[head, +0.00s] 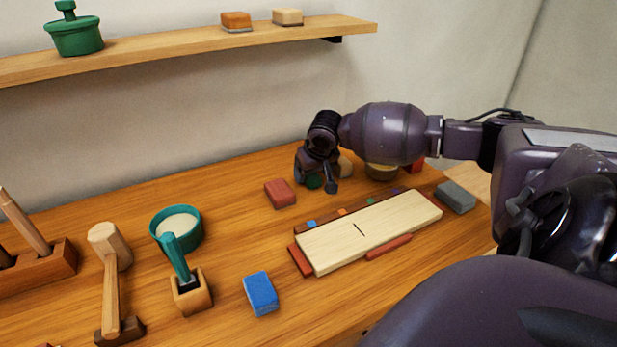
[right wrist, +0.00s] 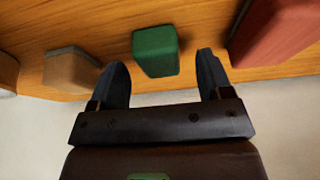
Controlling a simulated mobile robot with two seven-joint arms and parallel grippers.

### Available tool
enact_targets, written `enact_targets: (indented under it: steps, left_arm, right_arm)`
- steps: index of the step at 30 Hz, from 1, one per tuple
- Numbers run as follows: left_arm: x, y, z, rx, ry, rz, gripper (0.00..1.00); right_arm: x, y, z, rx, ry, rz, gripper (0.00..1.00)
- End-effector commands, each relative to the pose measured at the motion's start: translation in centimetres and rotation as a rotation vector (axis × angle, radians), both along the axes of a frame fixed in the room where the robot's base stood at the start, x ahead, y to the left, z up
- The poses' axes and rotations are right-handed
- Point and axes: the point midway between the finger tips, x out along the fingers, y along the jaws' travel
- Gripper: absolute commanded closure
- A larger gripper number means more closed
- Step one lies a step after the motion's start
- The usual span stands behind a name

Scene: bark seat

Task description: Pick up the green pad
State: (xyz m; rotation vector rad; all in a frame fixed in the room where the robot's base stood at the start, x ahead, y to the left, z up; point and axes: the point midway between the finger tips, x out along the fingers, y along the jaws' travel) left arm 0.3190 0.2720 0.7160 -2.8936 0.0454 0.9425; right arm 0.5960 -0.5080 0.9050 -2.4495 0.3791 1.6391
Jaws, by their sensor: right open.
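The green pad (right wrist: 155,51) lies on the wooden table and shows in the right wrist view between my two fingertips. In the head view only a small part of the green pad (head: 314,181) shows, mostly hidden behind my right gripper (head: 318,186). My right gripper, also in the right wrist view (right wrist: 159,72), is open with nothing held. Its fingers point toward the pad, one to each side of it; I cannot tell how far they reach around it. My left gripper is not in view.
A red pad (head: 280,194) and a tan pad (head: 345,166) lie either side of the green one. A pale board (head: 370,232) lies in front, with a grey block (head: 455,197) to its right. A blue block (head: 261,294) lies nearer. A shelf (head: 180,48) runs above.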

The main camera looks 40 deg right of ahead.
Motion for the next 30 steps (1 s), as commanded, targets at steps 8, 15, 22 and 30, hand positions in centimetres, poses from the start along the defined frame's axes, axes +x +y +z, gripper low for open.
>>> enact_targets:
  steps: [8, 15, 22, 30]
  left_arm:
    - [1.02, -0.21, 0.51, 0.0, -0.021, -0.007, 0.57]
    - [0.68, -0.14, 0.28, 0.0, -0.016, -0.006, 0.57]
    - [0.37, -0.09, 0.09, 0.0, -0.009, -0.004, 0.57]
    - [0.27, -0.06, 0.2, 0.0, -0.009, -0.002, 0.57]
  right_arm:
    - [0.43, -0.18, -1.01, -0.001, -0.002, 0.0, 0.28]
    - [0.4, -0.17, -1.0, -0.001, -0.001, 0.0, 0.55]
    - [0.41, -0.17, -0.99, -0.001, -0.001, 0.0, 0.83]
    - [0.43, -0.18, -0.42, -0.001, -0.003, -0.001, 0.83]
